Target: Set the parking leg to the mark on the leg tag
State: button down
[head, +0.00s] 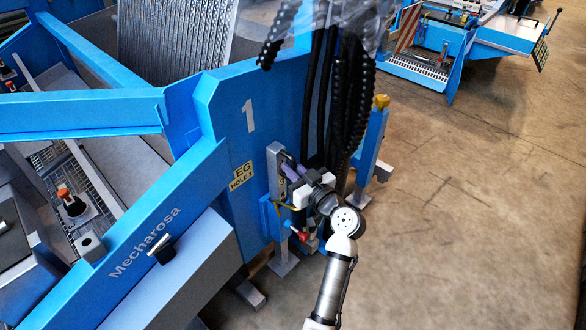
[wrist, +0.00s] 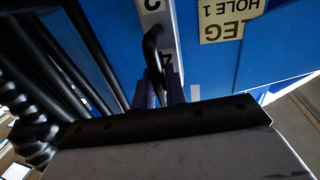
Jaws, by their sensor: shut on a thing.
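The parking leg (head: 274,165) is a grey upright post in a blue bracket (head: 270,222) on the machine's side, with its flat foot (head: 284,264) low near the floor. The yellow leg tag (head: 241,175) reads LEG HOLE 1; it is upside down in the wrist view (wrist: 228,18). My gripper (head: 289,168) is at the leg's upper part. In the wrist view its purple fingers (wrist: 160,93) are shut around a black curved handle (wrist: 153,55) on the numbered leg face (wrist: 160,25). A red-ended part (head: 300,234), possibly the pin, shows below my gripper; its seating is unclear.
Black hoses (head: 335,100) hang close behind my gripper. A blue post with a yellow top (head: 372,135) stands to the right. The blue machine panel (head: 250,110) marked 1 is at the left. Open concrete floor (head: 460,200) lies to the right.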

aim_at(294, 159)
notch_tip(294, 159, up, 8)
jog(key=shift+f+p, duration=0.25)
jog(key=shift+p, duration=0.65)
jog(key=c, duration=1.6)
grip_release()
jog(key=shift+o, duration=0.2)
jog(key=shift+f, duration=0.15)
jog(key=shift+s+d, duration=0.1)
jog(key=b+v, duration=0.2)
jog(key=v, duration=1.1)
jog(key=shift+s+d+b, duration=0.2)
jog(key=shift+s+b, duration=0.1)
